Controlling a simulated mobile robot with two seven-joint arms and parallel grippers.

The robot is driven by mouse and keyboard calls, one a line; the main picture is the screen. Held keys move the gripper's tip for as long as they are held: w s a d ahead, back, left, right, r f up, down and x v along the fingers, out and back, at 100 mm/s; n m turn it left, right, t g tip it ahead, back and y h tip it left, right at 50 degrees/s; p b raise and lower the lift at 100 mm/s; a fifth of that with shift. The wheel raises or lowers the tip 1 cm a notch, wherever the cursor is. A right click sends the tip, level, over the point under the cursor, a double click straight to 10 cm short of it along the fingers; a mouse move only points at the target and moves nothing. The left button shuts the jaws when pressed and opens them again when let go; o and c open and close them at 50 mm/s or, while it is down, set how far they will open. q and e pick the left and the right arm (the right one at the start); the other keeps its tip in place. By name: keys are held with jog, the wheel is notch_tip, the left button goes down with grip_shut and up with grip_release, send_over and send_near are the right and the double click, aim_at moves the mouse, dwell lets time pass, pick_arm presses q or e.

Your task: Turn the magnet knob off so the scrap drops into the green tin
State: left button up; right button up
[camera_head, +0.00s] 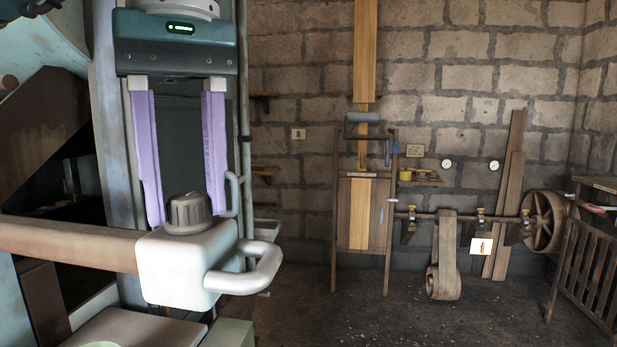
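A dark grey ribbed knob (187,212) stands on top of a white rounded housing (180,270) with a loop handle at its right. My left gripper (186,219) points down over it, its two purple fingers spread wide. The fingertips appear on either side of the knob, with a narrow gap at the left and almost none at the right. I cannot tell whether they touch it. No scrap can be made out. I cannot identify the green tin; a pale green block (228,333) shows partly at the bottom edge. My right gripper is out of view.
A brown beam (65,243) runs from the left edge into the housing. Thin upright pipes (244,110) stand just right of my gripper. Line-shaft machinery with a belt (447,250) and a wheel (543,222) stands along the brick wall. The floor (350,315) at centre is clear.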

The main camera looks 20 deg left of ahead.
aim_at(187, 197)
pick_arm(q)
jog(key=o, duration=0.3)
notch_tip(187, 197, up, 10)
jog(key=p, duration=0.9)
jog(key=shift+f, duration=0.1)
